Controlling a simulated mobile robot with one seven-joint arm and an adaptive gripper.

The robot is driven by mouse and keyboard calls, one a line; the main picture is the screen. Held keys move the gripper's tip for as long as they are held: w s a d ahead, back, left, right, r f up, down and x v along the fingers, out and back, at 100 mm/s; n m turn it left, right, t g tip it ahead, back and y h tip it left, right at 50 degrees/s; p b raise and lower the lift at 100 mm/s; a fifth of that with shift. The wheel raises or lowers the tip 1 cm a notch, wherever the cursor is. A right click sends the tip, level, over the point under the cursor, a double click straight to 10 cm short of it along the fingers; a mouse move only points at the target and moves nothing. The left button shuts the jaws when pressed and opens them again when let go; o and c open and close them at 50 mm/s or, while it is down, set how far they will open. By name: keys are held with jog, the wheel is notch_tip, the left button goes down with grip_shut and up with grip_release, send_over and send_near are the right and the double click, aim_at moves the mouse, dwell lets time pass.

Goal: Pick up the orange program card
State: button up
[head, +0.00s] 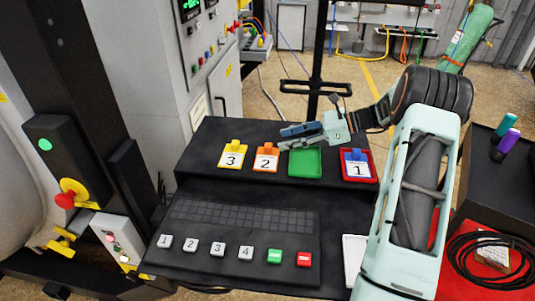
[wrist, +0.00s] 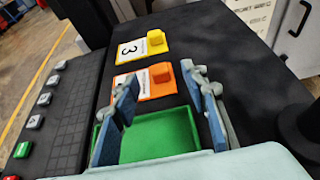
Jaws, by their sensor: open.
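The orange program card (head: 266,160), a white label with a "2" and an orange grip block on an orange plate, lies flat on the raised black shelf. In the wrist view the orange card (wrist: 158,90) lies beyond the green tray, partly hidden by the left finger. My gripper (head: 284,138) is open and empty, above and to the right of the card in the head view. In the wrist view my gripper's blue-padded fingers (wrist: 160,84) frame the card's grip block and part of the green tray.
The yellow card "3" (head: 233,155) lies left of the orange card. An empty green tray (head: 314,151) lies to its right, then a blue card "1" (head: 356,168) in a red tray (head: 374,166). A button panel (head: 232,262) sits in front. A dark post (head: 318,55) stands behind.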

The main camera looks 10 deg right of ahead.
aim_at(270, 145)
jog(key=shift+f+p+x, duration=0.15)
jog(key=shift+p+x, duration=0.25)
jog(key=shift+x, duration=0.95)
jog(key=shift+f+p+x, duration=0.15)
jog(key=shift+p+x, duration=0.2)
jog(key=shift+x, duration=1.05)
jog(key=shift+s+d, duration=0.15)
jog(key=shift+s, duration=0.05)
jog(key=c, duration=1.1)
jog(key=shift+o, duration=0.2)
jog(key=shift+r, duration=0.1)
jog(key=shift+r, duration=0.55)
jog(key=s+r+b, duration=0.3)
jog(key=s+r, duration=0.8)
jog(key=s, duration=0.3)
jog(key=shift+r, duration=0.35)
